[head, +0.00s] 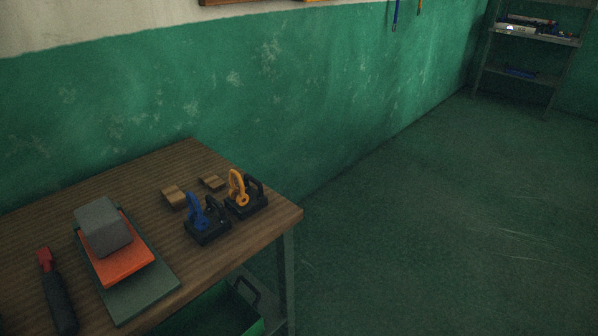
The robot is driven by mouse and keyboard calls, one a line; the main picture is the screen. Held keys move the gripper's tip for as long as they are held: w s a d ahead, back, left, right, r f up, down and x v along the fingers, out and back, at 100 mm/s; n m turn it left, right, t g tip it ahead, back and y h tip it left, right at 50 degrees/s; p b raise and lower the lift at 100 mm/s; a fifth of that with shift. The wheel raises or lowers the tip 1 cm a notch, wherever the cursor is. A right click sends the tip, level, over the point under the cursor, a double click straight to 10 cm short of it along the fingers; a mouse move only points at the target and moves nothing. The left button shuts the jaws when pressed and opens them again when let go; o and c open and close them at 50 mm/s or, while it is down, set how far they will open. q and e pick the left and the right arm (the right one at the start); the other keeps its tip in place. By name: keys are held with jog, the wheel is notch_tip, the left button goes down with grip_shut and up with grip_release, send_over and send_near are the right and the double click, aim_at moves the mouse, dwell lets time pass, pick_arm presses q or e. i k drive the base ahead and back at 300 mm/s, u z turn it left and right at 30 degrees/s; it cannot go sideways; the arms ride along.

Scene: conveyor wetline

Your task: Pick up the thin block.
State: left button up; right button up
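Two small wooden blocks lie on the wooden table in the head view, toward its back right. The left wooden block (174,196) looks thicker. The right wooden block (212,183) looks thinner and flatter, and lies just behind the blue-handled clamp. They are apart from each other, and nothing holds them. Neither of my grippers is in view.
The table (160,165) also bears a blue-handled clamp (196,212), a yellow-handled clamp (237,188), and a grey block (102,226) on an orange sheet (125,264) over a green board (146,296). A red-and-black tool (57,295) lies left. A green bin (215,312) stands below. Right floor is clear.

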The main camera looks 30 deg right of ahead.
aim_at(212, 182)
jog(key=z, duration=1.65)
jog(key=i, duration=3.7)
jog(key=u, duration=2.95)
